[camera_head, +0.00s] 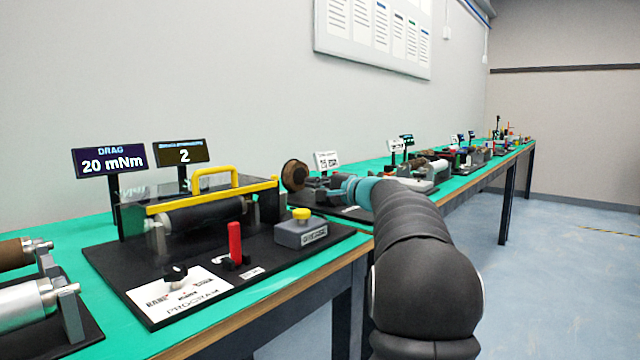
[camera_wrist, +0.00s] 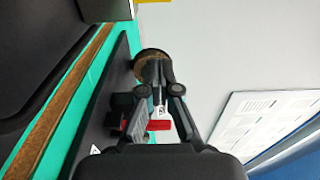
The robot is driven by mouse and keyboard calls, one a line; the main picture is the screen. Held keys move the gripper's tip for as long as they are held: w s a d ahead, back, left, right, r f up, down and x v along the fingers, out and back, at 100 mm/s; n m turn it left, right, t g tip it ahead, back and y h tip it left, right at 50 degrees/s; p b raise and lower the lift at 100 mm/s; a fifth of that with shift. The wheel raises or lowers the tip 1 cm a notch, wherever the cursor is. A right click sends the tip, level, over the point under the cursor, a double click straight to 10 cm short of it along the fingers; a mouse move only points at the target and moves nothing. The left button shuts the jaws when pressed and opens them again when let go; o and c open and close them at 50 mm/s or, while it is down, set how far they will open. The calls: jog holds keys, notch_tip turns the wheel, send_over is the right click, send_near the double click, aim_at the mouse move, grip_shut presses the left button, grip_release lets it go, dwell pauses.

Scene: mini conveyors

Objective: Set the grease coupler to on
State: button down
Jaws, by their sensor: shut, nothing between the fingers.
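My gripper (camera_head: 322,187) reaches in over the second station on the bench, at the end of my dark arm. In the wrist view my gripper (camera_wrist: 155,78) has its fingertips together, with nothing seen held. A round brown roller end (camera_head: 295,175) is just left of the fingertips; it also shows in the wrist view (camera_wrist: 150,54), partly hidden behind them. I cannot tell whether they touch. In the wrist view a red part (camera_wrist: 159,125) shows between the finger links.
The nearer station's dark board (camera_head: 270,267) carries a yellow-handled guard (camera_head: 212,182), an upright red lever (camera_head: 235,243), a black knob (camera_head: 175,274) and a yellow button (camera_head: 301,214). Displays read "20 mNm" (camera_head: 110,159) and "2" (camera_head: 183,155). More stations continue along the green bench.

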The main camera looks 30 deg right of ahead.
jog(key=w+a, duration=0.4)
jog(key=shift+a, duration=0.65)
